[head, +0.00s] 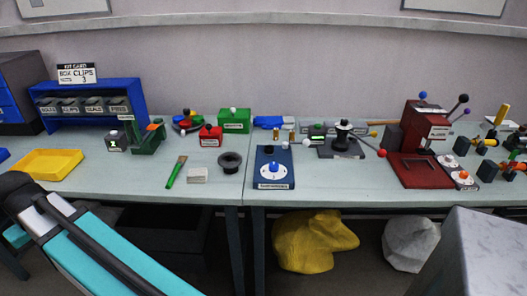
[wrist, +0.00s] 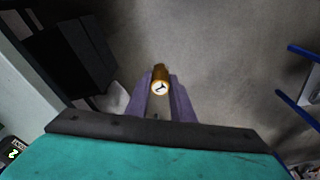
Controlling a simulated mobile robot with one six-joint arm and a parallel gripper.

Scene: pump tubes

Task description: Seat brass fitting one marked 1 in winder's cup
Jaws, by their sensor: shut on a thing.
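My gripper (wrist: 160,84), with two purple fingers, is shut on a brass fitting (wrist: 160,86) in the wrist view. The fitting's round end faces the camera and bears a dark mark on a pale disc; the mark is too small to read surely. Grey floor shows behind it. In the head view my teal arm reaches to the lower left, and I cannot make out the fingers or fitting there. A dark device with an upright black cup-like top (head: 343,124) and a crank-like arm stands right of centre on the bench; it may be the winder. Its cup opening is not clear.
Two small brass-coloured pieces (head: 284,134) stand behind a blue dial box (head: 273,169). A dark red press (head: 424,150) stands right. A black flanged cup (head: 230,161), a green-handled brush (head: 176,172) and a yellow tray (head: 52,164) lie left. The bench's front middle is partly clear.

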